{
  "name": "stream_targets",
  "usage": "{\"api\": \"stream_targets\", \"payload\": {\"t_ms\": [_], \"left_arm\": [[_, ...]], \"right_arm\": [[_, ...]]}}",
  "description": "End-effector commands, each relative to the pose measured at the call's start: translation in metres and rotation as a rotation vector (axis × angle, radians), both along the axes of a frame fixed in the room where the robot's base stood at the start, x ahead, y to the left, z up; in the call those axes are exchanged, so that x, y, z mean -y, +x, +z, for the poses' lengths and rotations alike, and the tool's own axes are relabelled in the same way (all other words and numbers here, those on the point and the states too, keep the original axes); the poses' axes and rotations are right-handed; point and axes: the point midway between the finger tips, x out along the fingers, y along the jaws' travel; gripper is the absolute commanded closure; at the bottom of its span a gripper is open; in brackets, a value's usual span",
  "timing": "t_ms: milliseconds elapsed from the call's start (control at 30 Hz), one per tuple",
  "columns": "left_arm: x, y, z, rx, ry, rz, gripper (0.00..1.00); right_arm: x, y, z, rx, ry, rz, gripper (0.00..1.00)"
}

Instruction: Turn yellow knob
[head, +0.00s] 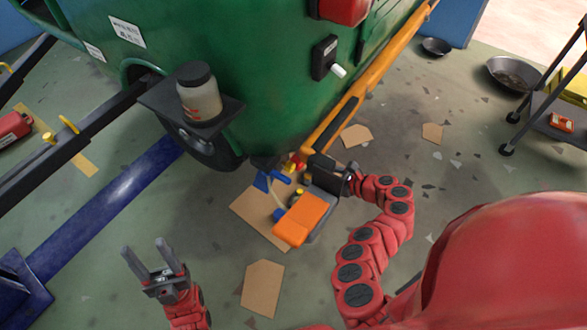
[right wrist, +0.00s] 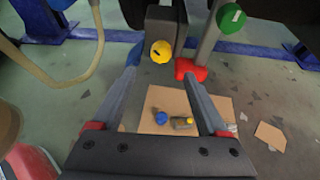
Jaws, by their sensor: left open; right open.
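In the right wrist view a round yellow knob (right wrist: 161,51) with a dark slot sits on the end of a dark block. It lies just beyond and between the two fingers of my right gripper (right wrist: 160,73), which is open with nothing between its fingers. In the head view my right gripper (head: 308,166) is below the green vehicle (head: 260,75), beside small red and yellow parts, and its fingertips are hard to make out. My left gripper (head: 143,246) is open and empty at lower left, apart from the vehicle.
A red fitting (right wrist: 190,70) and green knob (right wrist: 231,17) are right of the yellow knob. An orange-topped device (head: 303,218) stands on cardboard (head: 249,209) below my right gripper. A hose (right wrist: 75,75) hangs at left. A blue beam (head: 105,215) crosses the left floor.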

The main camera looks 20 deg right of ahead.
Motion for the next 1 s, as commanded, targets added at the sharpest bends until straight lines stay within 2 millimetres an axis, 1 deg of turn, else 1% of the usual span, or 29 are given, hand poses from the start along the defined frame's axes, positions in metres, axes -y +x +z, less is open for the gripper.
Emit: {"api": "stream_targets", "payload": {"t_ms": [67, 200, 500, 700, 1000], "left_arm": [[0.0, 0.0, 0.001, 0.0, 0.0, 0.0, 0.45], [0.0, 0.0, 0.0, 0.0, 0.0, 0.0, 0.45], [0.0, 0.0, -0.004, 0.0, 0.0, 0.0, 0.45], [0.0, 0.0, -0.006, 0.0, 0.0, 0.0, 0.45], [0.0, 0.0, -0.006, 0.0, 0.0, 0.0, 0.45]], "right_arm": [[-0.011, 0.012, -0.006, -0.001, 0.0, 0.004, 0.23], [-0.025, 0.031, -0.016, -0.002, -0.001, 0.004, 0.23], [-0.046, 0.061, -0.032, 0.001, -0.003, -0.001, 0.23], [-0.053, 0.071, -0.037, 0.001, -0.005, -0.003, 0.23], [-0.056, 0.074, -0.038, 0.001, -0.004, -0.004, 0.23]]}}
